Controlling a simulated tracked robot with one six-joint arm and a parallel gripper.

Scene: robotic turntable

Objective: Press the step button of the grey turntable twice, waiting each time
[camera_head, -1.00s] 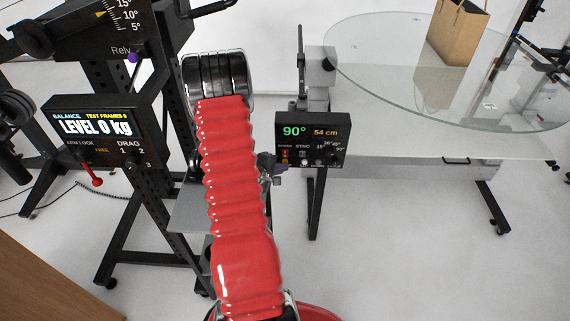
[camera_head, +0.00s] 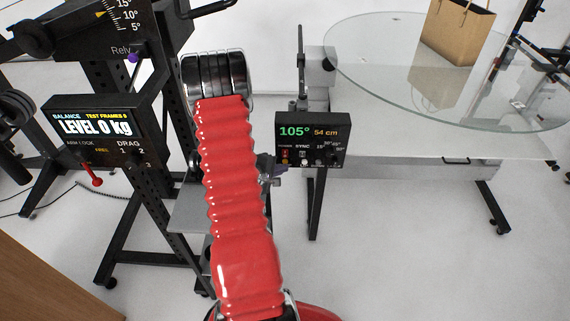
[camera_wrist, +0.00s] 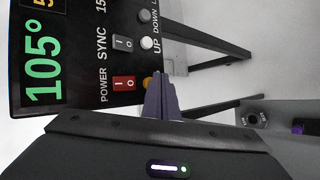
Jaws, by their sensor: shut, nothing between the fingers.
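The turntable's black control box (camera_head: 312,140) stands left of the round glass top (camera_head: 385,100). Its display reads 105° in green and 54 cm. In the wrist view the box's panel (camera_wrist: 88,95) appears turned sideways, with a red POWER switch (camera_wrist: 124,83), a grey SYNC switch (camera_wrist: 122,43), a white button by UP (camera_wrist: 147,43) and an orange button (camera_wrist: 148,84). My gripper (camera_wrist: 160,82) is shut and empty, its purple fingertips beside and partly over the orange button. I cannot tell whether they touch it. In the head view the gripper (camera_head: 271,174) is small, just left of the box.
A brown paper bag (camera_head: 457,32) stands on the glass top. A black stand with a LEVEL 0 kg display (camera_head: 95,125) is close on the left of my red-sleeved arm. Open floor (camera_head: 400,250) lies in front of the turntable.

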